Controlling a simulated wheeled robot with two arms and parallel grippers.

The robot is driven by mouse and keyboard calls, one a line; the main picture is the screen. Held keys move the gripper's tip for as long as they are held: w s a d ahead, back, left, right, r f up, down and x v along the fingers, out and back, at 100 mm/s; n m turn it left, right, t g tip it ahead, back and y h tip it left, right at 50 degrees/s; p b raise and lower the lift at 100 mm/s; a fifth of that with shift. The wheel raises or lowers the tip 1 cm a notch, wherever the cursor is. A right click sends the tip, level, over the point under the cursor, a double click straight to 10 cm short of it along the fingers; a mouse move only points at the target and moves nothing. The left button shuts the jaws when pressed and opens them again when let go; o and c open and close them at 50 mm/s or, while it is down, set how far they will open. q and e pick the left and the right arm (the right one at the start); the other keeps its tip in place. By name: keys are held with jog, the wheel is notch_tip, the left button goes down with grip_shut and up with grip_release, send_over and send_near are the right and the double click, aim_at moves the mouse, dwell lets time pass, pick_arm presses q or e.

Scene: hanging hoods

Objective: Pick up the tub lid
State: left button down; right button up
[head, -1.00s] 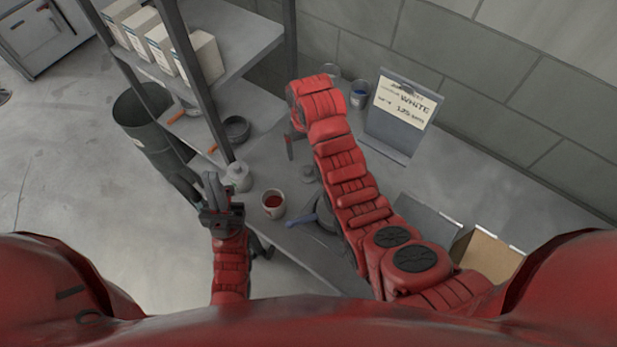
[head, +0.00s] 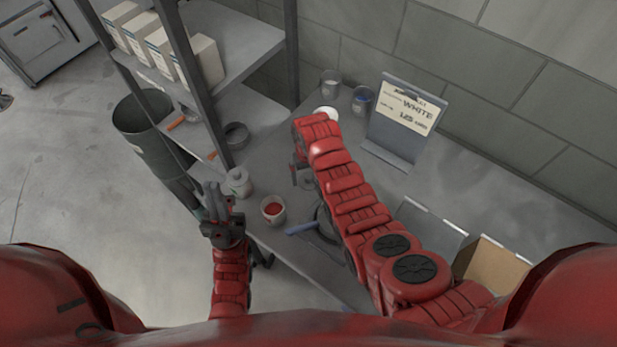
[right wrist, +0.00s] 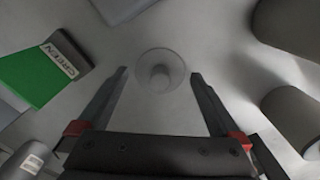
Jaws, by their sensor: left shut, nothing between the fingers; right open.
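In the right wrist view a grey, round disc with a raised knob lies flat on the grey bench; it looks like the tub lid (right wrist: 160,57). My right gripper (right wrist: 159,74) is open above it, with one finger on each side of the disc and nothing held. In the head view my right gripper (head: 304,177) is partly hidden by its own red arm, and I cannot make out the lid there. My left gripper (head: 214,192) is shut and empty, at the left near the bench's front edge.
A cup of red (head: 272,210), a white pot (head: 237,183) and a dark pan (head: 327,222) stand near the front edge. A "WHITE" sign stand (head: 405,122) is behind. The right wrist view shows a green "GREEN" block (right wrist: 38,82) and dark cylinders (right wrist: 298,115).

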jog(key=shift+f, duration=0.2)
jog(key=c, duration=1.2)
jog(key=shift+o, duration=0.2)
jog(key=shift+r, duration=0.15)
